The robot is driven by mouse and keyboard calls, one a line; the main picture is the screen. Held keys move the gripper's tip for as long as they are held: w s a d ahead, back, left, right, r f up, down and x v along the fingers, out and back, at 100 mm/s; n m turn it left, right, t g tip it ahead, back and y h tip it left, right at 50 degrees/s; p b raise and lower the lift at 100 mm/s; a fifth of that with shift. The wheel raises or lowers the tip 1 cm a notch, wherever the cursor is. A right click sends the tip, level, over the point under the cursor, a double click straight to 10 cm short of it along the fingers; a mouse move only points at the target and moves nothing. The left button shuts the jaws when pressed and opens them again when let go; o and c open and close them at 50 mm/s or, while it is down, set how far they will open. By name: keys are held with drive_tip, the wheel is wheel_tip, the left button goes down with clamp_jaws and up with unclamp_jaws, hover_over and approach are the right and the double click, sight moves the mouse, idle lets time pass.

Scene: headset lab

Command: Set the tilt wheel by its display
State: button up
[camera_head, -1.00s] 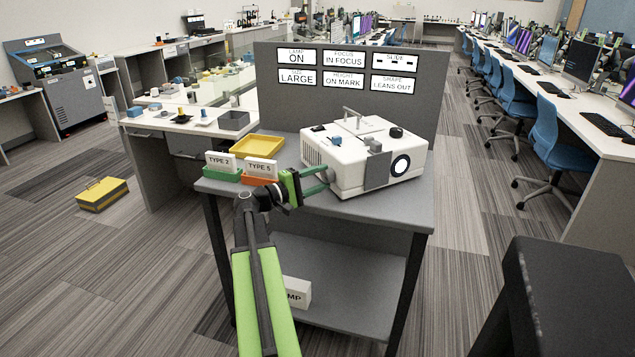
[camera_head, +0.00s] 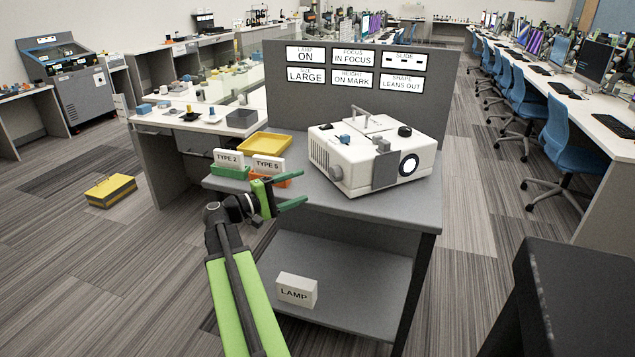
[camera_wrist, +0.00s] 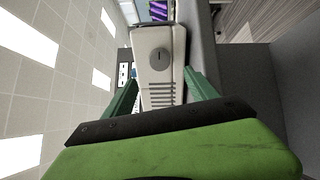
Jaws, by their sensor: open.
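A white projector (camera_head: 375,155) stands on the grey cart top. A small grey round knob (camera_head: 337,172) sits on its side facing my gripper. A round slotted knob (camera_wrist: 158,57) shows on the projector in the wrist view; I cannot tell which knob is the tilt wheel. The display panel (camera_head: 455,110) behind reads lamp on, in focus, size large, height on mark, and shape leans out (camera_head: 402,83). The slide display shows only small marks. My gripper (camera_head: 305,187) is open and empty, left of the projector and apart from it. Its fingers flank the projector in the wrist view (camera_wrist: 160,75).
Green and orange trays labelled Type 2 (camera_head: 228,158) and Type 5 (camera_head: 268,164) and a yellow tray (camera_head: 262,146) are at the cart's left. A white Lamp box (camera_head: 296,290) is on the lower shelf. A dark stool-like object (camera_head: 570,290) stands at lower right.

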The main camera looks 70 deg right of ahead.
drive_tip(key=v, duration=0.6)
drive_tip(key=shift+a, duration=0.15)
drive_tip(key=shift+w, duration=0.15)
